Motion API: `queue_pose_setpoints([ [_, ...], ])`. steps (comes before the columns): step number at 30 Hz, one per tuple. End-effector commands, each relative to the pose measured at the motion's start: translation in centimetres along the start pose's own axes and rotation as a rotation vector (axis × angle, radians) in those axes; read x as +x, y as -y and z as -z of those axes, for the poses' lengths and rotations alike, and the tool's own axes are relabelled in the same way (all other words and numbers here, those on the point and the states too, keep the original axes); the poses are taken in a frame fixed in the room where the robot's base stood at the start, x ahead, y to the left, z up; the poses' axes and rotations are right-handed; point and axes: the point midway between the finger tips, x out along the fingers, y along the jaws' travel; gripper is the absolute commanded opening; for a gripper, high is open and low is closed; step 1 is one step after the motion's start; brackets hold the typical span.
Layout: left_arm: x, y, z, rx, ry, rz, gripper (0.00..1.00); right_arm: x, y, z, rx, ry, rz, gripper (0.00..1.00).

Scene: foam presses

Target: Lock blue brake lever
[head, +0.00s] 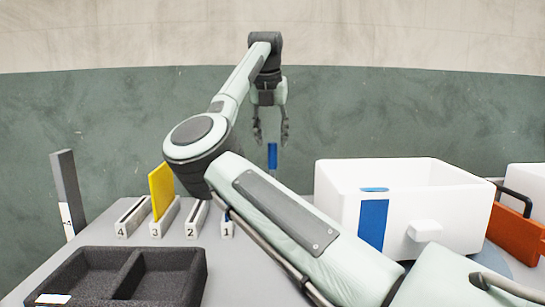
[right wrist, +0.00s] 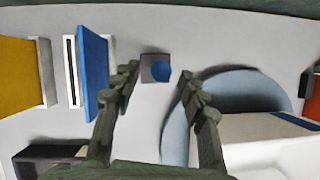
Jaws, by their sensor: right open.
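The blue brake lever (head: 272,156) stands upright behind the table's middle in the head view, partly hidden below by my right arm. In the right wrist view, what seems to be the same lever (right wrist: 161,71) shows from above as a blue round end on a small grey block. My right gripper (head: 271,139) points down just above the lever, its fingers open on either side of it. Nothing is held between them. Whether a finger touches the lever is not clear. My left gripper is not in view.
A white box with a blue stripe (head: 374,222) stands at the right, over a pale blue disc (right wrist: 232,87). Numbered slots hold a yellow panel (head: 161,190) and a blue panel (right wrist: 92,72), the latter close beside a finger. A dark foam tray (head: 186,262) lies front left.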

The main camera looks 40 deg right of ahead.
Motion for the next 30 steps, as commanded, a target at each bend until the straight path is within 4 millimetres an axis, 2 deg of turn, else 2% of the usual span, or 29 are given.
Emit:
queue_pose_setpoints([
  [12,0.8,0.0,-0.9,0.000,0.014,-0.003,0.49,6.2,0.1,0.0,0.002,-0.002,0.003,0.43],
  [17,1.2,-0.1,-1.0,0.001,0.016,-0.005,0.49,7.1,0.1,0.0,0.002,-0.001,0.002,0.43],
  [24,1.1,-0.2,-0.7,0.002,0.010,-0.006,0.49,7.2,0.1,0.0,0.002,-0.001,0.001,0.43],
  [30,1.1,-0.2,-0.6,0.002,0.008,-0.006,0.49,7.2,0.1,0.0,0.001,-0.001,0.001,0.19],
])
